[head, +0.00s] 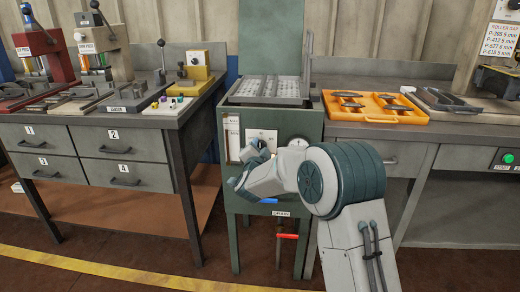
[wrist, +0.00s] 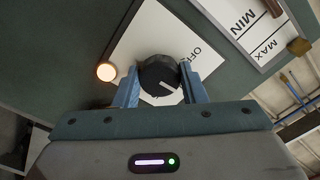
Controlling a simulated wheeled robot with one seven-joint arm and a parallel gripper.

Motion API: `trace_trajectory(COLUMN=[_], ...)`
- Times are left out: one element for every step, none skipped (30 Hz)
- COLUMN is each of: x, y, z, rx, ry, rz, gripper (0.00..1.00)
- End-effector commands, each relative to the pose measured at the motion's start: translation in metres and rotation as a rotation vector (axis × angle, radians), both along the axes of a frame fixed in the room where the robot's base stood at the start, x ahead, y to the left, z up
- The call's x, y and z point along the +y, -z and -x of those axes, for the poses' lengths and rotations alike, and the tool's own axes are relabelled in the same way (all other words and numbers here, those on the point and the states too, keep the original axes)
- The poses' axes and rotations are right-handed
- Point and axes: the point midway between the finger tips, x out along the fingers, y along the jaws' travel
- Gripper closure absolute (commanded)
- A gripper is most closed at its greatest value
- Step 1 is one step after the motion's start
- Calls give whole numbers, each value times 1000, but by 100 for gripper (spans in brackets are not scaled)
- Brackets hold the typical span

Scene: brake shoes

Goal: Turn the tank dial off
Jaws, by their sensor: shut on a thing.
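The green tank (head: 232,185) stands between the two benches, with a white dial plate (head: 262,134) on its front. In the wrist view the black tank dial (wrist: 156,73) sits on the white plate (wrist: 134,55). A white pointer mark shows on the dial's face, and the word OFF is on the plate beside it. My gripper (wrist: 160,84) has one blue finger on each side of the dial and is shut on it. In the head view my gripper (head: 251,156) is at the plate and hides the dial.
A lit round lamp (wrist: 106,72) is beside the plate. A MIN/MAX level gauge (wrist: 252,27) is on the tank front. A red-handled drain valve (head: 288,236) is below. An orange tray (head: 375,107) lies on the right bench, and presses stand on the left bench (head: 75,140).

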Motion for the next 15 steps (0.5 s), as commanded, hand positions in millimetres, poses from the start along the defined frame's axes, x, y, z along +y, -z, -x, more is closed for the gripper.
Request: trace_trajectory(x=[1, 1, 1, 1, 1, 1, 1, 1, 1, 1, 1, 1, 1, 1, 1], y=[0, -1, -1, -1, -1, -1, -1, -1, -1, -1, -1, -1, -1, -1, -1], z=[0, 0, 0, 0, 0, 0, 1, 1, 0, 1, 1, 1, 1, 1, 1], rx=[1, 1, 2, 3, 3, 5, 5, 6, 8, 9, 10, 11, 13, 14, 15], ry=[-1, -1, -1, -1, -1, -1, -1, -1, -1, -1, -2, -1, -2, -2, -2], rz=[23, 40, 65, 85, 107, 139, 163, 190, 227, 254, 282, 321, 350, 379, 417], gripper=[85, 85, 85, 85, 85, 85, 85, 85, 85, 85, 85, 85, 85, 85, 85])
